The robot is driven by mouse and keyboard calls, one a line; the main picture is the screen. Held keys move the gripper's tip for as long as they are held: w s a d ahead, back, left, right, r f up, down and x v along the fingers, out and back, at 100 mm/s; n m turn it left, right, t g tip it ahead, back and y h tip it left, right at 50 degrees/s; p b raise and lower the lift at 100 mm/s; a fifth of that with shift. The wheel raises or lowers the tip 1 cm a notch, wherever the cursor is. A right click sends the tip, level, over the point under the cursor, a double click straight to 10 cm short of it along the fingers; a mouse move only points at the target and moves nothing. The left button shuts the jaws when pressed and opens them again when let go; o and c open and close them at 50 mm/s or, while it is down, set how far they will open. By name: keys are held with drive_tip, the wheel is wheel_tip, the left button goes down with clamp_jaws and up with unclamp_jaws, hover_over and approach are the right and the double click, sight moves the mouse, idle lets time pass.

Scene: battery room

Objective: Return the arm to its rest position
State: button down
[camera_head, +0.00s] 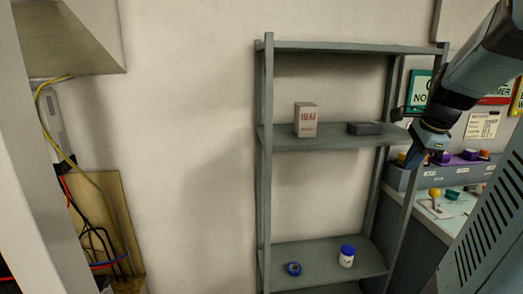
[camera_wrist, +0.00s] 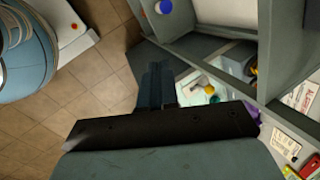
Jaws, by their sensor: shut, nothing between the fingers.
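My gripper (camera_head: 416,157) hangs at the end of my grey-blue arm, which comes in from the upper right in the head view. It is in front of the right side of the grey shelf rack (camera_head: 268,180), pointing down. In the wrist view my gripper (camera_wrist: 155,78) shows as closed fingers beyond a dark crossbar. The fingers are shut with nothing held. The tiled floor (camera_wrist: 90,70) shows to the left below them.
The rack holds a box (camera_head: 306,120), a dark block (camera_head: 365,128), blue tape (camera_head: 293,268) and a blue-lidded jar (camera_head: 346,256). A counter (camera_head: 447,225) with coloured items and wall signs stands at right. Cables (camera_head: 95,235) hang at left.

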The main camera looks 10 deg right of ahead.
drive_tip(key=s+a+n, duration=0.5)
drive_tip(key=a+n, duration=0.5)
drive_tip(key=a, duration=0.2)
drive_tip(key=s+a+n+t, duration=0.1)
drive_tip(key=s+a+n, duration=0.5)
drive_tip(key=a+n, duration=0.5)
drive_tip(key=shift+s+a+f, duration=0.3)
drive_tip(key=shift+a, duration=0.1)
drive_tip(key=shift+d, duration=0.1)
